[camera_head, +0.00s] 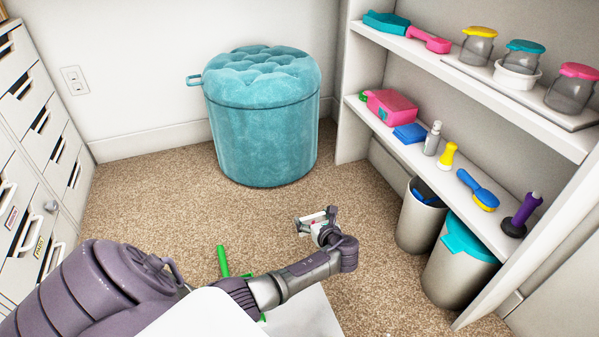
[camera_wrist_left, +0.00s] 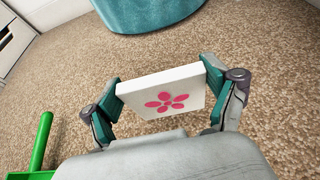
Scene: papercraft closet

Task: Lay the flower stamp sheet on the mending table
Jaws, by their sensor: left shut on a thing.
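The flower stamp sheet is a white, flat block with a pink flower on its face; it shows between the fingers in the left wrist view (camera_wrist_left: 163,98). My left gripper (camera_wrist_left: 162,97) is shut on it, with one teal fingertip pressed on each side edge. In the head view, my left gripper (camera_head: 317,222) holds the small, pale sheet (camera_head: 311,220) above the brown carpet, in front of the teal tufted stool. I cannot make out a mending table in either view. My right gripper is not in view.
A teal stool (camera_head: 262,130) stands at the back wall. White drawers (camera_head: 30,150) line the left. White shelves (camera_head: 470,70) with jars and brushes stand right, above two bins (camera_head: 452,270). A green bar-shaped object (camera_head: 223,262) is beside my left arm. Open carpet lies between.

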